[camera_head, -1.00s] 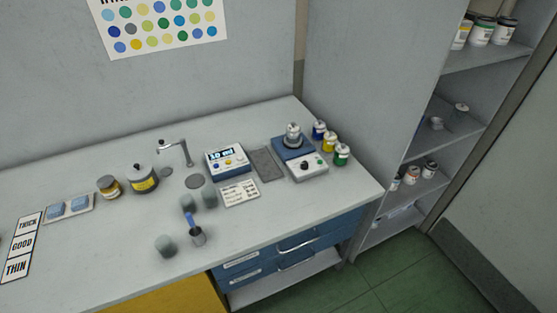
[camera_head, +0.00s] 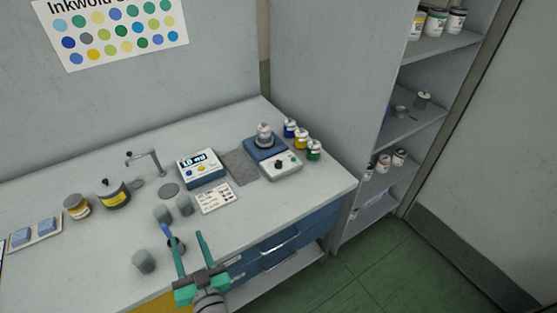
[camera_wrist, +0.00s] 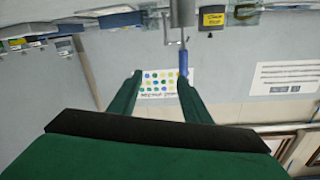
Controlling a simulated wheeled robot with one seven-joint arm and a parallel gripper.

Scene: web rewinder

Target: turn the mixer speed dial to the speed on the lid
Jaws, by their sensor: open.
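The mixer (camera_head: 280,171) stands near the counter's right end, with a blue platform behind a pale front panel. Its small dark speed dial (camera_head: 279,163) is on that panel; its setting is too small to read. A jar with a pale lid (camera_head: 264,127) sits on the platform; no writing on the lid is legible. My gripper (camera_head: 187,237) is open and empty over the counter's front edge, left of and nearer than the mixer. The wrist view shows my open gripper (camera_wrist: 158,75) upside down, facing the wall and poster; the mixer dial cannot be made out there.
A blue-handled tool (camera_head: 165,231) in a cup stands close by my left finger. Grey cups (camera_head: 162,213), a display unit (camera_head: 201,168), a tap (camera_head: 148,160) and a printed card (camera_head: 216,197) lie left of the mixer. Blue, yellow and green-labelled jars (camera_head: 301,139) stand right of it.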

